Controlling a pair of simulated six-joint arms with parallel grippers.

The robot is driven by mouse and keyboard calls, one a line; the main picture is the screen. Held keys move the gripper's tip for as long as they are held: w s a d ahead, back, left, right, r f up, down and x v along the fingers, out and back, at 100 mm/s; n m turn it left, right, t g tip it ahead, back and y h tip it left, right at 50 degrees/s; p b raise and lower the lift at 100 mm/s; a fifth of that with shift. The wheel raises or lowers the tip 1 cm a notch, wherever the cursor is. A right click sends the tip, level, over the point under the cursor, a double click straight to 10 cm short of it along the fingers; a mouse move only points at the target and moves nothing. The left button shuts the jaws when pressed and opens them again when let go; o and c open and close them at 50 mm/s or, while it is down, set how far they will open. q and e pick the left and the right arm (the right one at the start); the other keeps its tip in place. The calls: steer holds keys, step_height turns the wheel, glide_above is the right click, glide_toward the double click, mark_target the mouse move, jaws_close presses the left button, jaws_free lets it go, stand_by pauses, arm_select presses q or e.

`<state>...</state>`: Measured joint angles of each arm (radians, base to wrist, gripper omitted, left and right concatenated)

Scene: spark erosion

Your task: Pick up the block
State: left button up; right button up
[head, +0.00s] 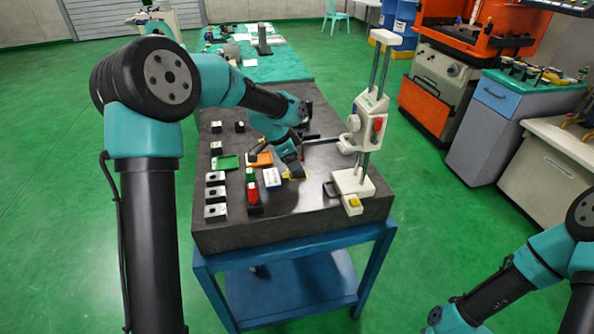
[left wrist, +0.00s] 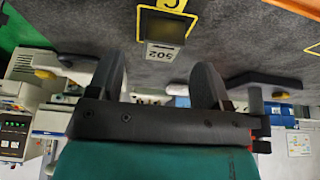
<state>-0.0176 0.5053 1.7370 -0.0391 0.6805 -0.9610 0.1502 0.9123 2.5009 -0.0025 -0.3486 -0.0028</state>
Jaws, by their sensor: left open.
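In the left wrist view a small dark block (left wrist: 164,28) with a grey face marked with digits sits inside a yellow outline on the dark worktop. My left gripper (left wrist: 160,68) is open and empty, its two dark fingers on either side of the block's line, with the block beyond the fingertips and apart from them. In the head view my left gripper (head: 297,172) points down at the worktop near a yellow marking, and the arm hides most of that spot. I cannot make out this block in the head view. Only links of my right arm show there, at the lower right.
A white stand with vertical rods (head: 352,180) stands right of the gripper. A white box (head: 271,178), a red block (head: 252,194), a green tray (head: 228,162), an orange tray (head: 260,159) and several metal blocks (head: 215,195) lie to the left. The worktop's front (head: 285,222) is clear.

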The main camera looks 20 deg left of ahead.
arm_select(q)
steer(key=x, duration=0.3)
steer(key=shift+f, duration=0.2)
steer(key=c, duration=1.2)
steer(key=shift+w+r, duration=0.1)
steer(key=shift+c, duration=0.2)
step_height(320, 180, up, 10)
stand_by(0.5)
